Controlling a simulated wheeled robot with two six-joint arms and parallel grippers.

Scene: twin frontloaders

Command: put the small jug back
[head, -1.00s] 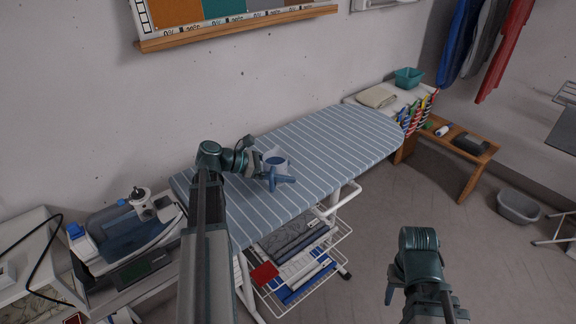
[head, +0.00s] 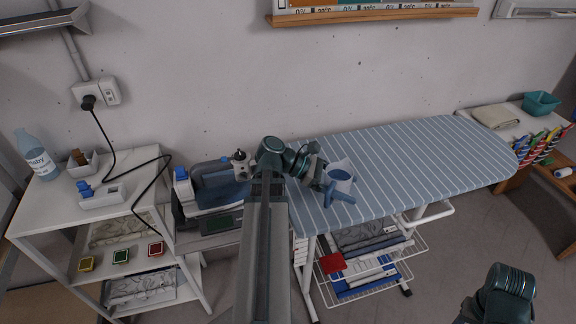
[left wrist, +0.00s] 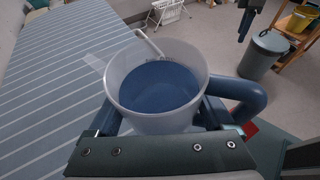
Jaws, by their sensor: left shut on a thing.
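A white shelf unit (head: 125,205) stands at left with a bottle (head: 38,155), a small tray (head: 83,163) and a blue-and-white item (head: 102,194) on top. A steam iron station (head: 210,190) stands between it and the board. A wire rack (head: 372,265) hangs below the board.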

